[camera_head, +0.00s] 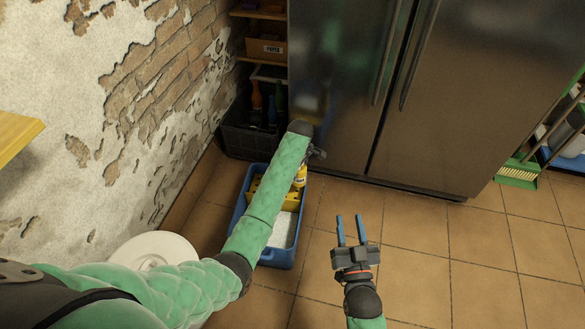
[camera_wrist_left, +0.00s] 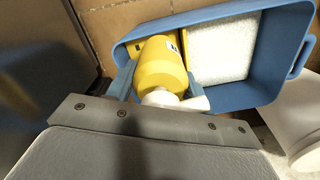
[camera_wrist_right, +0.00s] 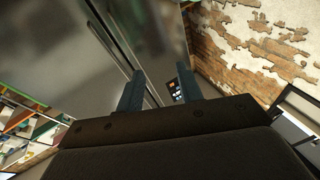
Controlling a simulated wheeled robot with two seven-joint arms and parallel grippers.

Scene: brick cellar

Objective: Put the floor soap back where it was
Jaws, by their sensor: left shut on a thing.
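The floor soap looks to be the yellow bottle with a white cap (camera_wrist_left: 162,66), which also shows in the head view (camera_head: 300,176), partly hidden by my left arm. My left gripper (camera_head: 312,156) is shut on it near the cap end. The bottle is over or inside one end of the blue bin (camera_head: 277,259), beside a yellow part; I cannot tell whether it touches the bottom. The bin also shows in the left wrist view (camera_wrist_left: 262,94). My right gripper (camera_head: 350,217) is open and empty, in front of the fridge.
A white block (camera_head: 284,229) lies in the blue bin. A dark crate with bottles (camera_head: 245,138) stands behind it, left of the grey fridge (camera_head: 440,110). A round white lid (camera_head: 155,250) is at lower left.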

